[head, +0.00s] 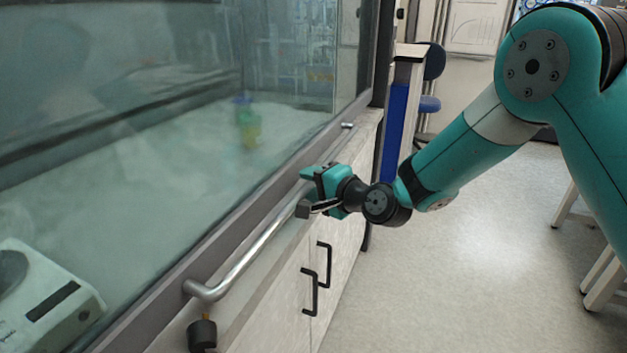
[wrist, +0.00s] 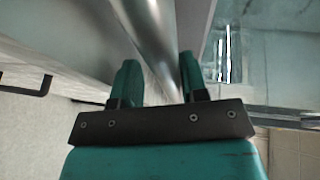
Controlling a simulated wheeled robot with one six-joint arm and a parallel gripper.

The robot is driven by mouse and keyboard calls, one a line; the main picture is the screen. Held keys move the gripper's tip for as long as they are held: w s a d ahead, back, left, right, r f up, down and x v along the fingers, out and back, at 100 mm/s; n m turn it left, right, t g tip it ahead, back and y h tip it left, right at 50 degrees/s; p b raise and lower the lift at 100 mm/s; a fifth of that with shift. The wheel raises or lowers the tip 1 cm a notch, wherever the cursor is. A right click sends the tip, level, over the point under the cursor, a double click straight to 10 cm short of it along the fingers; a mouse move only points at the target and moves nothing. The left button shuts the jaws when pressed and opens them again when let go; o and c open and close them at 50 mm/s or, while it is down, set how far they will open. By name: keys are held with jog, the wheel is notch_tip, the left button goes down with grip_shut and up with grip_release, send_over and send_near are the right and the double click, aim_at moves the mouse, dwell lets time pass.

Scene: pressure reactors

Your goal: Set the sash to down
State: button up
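The sash is a large glass pane (head: 170,110) in a grey frame, on the left in the head view. A silver bar handle (head: 250,250) runs along its lower frame, which sits close above the cabinet fronts. My gripper (head: 306,190) is at the far part of this handle. In the wrist view the bar (wrist: 150,35) passes between the two teal fingers of my gripper (wrist: 160,78). The fingers are apart, with a gap between the left finger and the bar; the right finger is close to it. Contact there is unclear.
Behind the glass are a white device (head: 45,300) and a blurred yellow-green object (head: 248,125). Below the handle are a dark knob (head: 202,335) and cabinet doors with black handles (head: 324,265). A blue chair (head: 430,102) stands farther back.

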jog(key=shift+r, duration=0.15)
jog(key=shift+s+d, duration=0.25)
jog(key=shift+d, duration=0.15)
jog(key=b+v, duration=0.4)
jog(key=v, duration=1.2)
jog(key=shift+s, duration=0.25)
jog(key=shift+d+r, duration=0.1)
